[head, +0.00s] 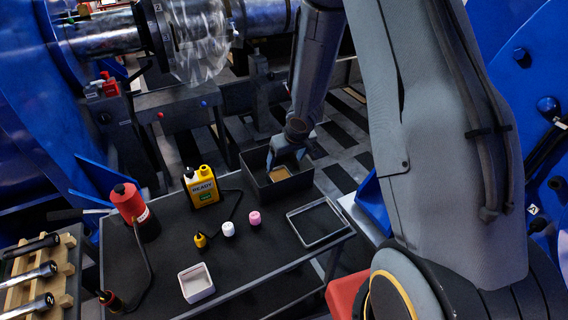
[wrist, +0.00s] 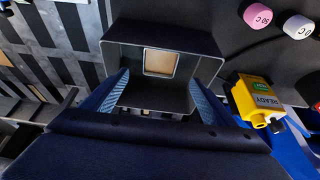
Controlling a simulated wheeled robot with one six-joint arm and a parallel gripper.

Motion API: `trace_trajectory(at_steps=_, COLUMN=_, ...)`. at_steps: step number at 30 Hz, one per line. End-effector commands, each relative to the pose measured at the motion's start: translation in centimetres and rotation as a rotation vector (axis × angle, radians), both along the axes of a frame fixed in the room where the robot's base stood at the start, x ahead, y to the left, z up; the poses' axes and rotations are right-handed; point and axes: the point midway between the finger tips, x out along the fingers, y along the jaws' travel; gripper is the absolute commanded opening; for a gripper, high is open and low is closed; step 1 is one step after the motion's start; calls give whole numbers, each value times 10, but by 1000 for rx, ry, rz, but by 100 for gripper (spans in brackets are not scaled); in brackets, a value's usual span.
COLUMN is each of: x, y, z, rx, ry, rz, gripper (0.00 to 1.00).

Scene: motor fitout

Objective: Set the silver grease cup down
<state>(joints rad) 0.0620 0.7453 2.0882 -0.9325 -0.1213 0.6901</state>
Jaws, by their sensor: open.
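The silver grease cup looks to be the small square piece with a pale silver rim and tan inside (head: 280,174), low in a black open box (head: 255,165) on the dark table. It also shows in the wrist view (wrist: 160,62), beyond my fingertips. My gripper (head: 288,153) points down into the box. In the wrist view my gripper (wrist: 162,80) has its two blue fingers spread apart with nothing clamped between them. My gripper hides part of the box in the head view, and I cannot tell whether a finger touches the cup.
A yellow READY bottle (head: 201,187) stands left of the box. A pink-capped piece (head: 255,218) and a white one (head: 228,229) stand in front. A rimmed tray (head: 345,237) is at the right, a pale square dish (head: 196,284) at the front, a red canister (head: 130,203) at left.

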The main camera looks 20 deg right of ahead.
Motion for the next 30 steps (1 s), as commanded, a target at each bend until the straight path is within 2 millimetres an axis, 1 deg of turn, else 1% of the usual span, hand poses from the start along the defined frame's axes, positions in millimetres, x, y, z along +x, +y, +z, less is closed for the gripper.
trace_trajectory(at_steps=1, x=-3, y=-1, z=8, rx=0, ry=0, rz=0, gripper=79)
trace_trajectory(at_steps=8, x=-10, y=-4, z=24, rx=-11, ry=0, rz=-9, gripper=79)
trace_trajectory(at_steps=11, x=-20, y=-9, z=44, rx=-41, ry=5, rz=-34, gripper=79)
trace_trajectory(at_steps=13, x=-34, y=-15, z=63, rx=-70, ry=20, rz=-60, gripper=79)
trace_trajectory(at_steps=14, x=-42, y=-17, z=72, rx=-82, ry=29, rz=-73, gripper=79)
trace_trajectory(at_steps=15, x=-55, y=-20, z=84, rx=-97, ry=43, rz=-90, gripper=79)
trace_trajectory(at_steps=17, x=-75, y=-23, z=101, rx=-115, ry=68, rz=-115, gripper=79)
trace_trajectory(at_steps=18, x=-90, y=-24, z=111, rx=-123, ry=89, rz=-130, gripper=79)
trace_trajectory(at_steps=20, x=-114, y=-23, z=125, rx=-128, ry=121, rz=-148, gripper=79)
trace_trajectory(at_steps=21, x=-130, y=-21, z=134, rx=-128, ry=145, rz=-160, gripper=79)
trace_trajectory(at_steps=23, x=-156, y=-17, z=145, rx=-121, ry=182, rz=-172, gripper=79)
trace_trajectory(at_steps=24, x=-171, y=-14, z=152, rx=-113, ry=204, rz=-179, gripper=79)
trace_trajectory(at_steps=27, x=-206, y=-4, z=164, rx=-86, ry=256, rz=-188, gripper=79)
trace_trajectory(at_steps=30, x=-232, y=5, z=172, rx=-59, ry=294, rz=-189, gripper=79)
